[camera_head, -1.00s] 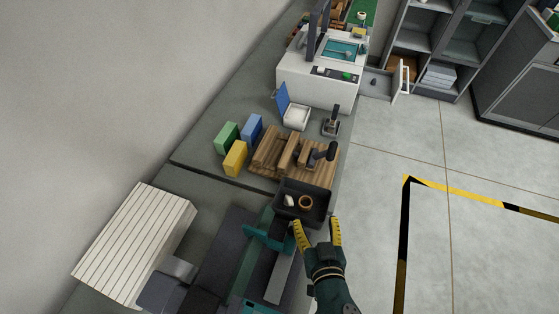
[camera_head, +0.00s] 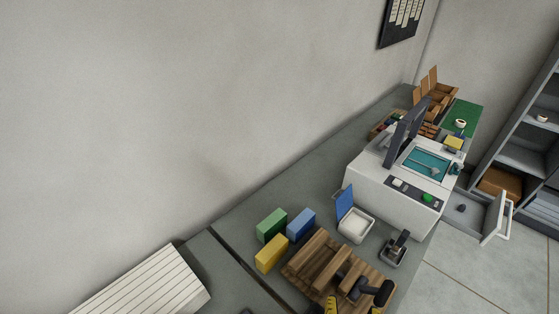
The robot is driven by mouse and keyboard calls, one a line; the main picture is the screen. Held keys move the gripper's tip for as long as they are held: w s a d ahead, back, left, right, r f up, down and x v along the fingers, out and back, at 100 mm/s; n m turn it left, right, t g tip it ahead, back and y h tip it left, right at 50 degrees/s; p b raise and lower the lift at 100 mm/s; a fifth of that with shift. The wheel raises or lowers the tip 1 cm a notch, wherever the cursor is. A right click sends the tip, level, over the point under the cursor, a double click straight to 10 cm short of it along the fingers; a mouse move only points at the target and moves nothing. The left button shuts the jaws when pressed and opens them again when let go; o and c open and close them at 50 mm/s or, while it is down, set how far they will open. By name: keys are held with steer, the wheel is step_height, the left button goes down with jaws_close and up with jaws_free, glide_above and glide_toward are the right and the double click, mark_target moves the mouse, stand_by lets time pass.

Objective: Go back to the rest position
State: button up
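My gripper (camera_head: 352,306) shows only as yellow fingertips at the bottom edge of the head view, just below the wooden rack (camera_head: 318,262). The two tips stand apart with a gap between them, and nothing shows held there.
The bench holds green (camera_head: 271,225), blue (camera_head: 301,224) and yellow (camera_head: 271,254) blocks, an open blue-lidded box (camera_head: 355,225) and a white machine (camera_head: 398,201). An open drawer (camera_head: 487,216) juts out at the right. A ribbed white box (camera_head: 145,287) is at lower left.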

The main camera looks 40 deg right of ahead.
steer(key=w+a+r+t+y, duration=0.1)
steer(key=w+a+r+t, duration=0.25)
steer(key=r, duration=0.45)
steer(key=w+a+r+t, duration=0.25)
steer(key=w+r, duration=0.25)
steer(key=r, duration=0.3)
steer(key=w+a+r+t+y, duration=0.1)
steer(key=w+a+r+t, duration=0.15)
steer(key=w+r, duration=0.4)
steer(key=s+a+r+n+t+y+p, duration=0.1)
steer(key=a+r+n+t+y, duration=0.1)
steer(key=a+r+n+y, duration=0.5)
steer(key=s+a+r+n+t+y, duration=0.1)
steer(key=a+r+n+t+y, duration=0.25)
steer(key=r, duration=0.55)
step_height(320, 180, up, 26)
steer(key=a+g+h+p, duration=0.1)
steer(key=p, duration=2.5)
steer(key=shift+p, duration=0.3)
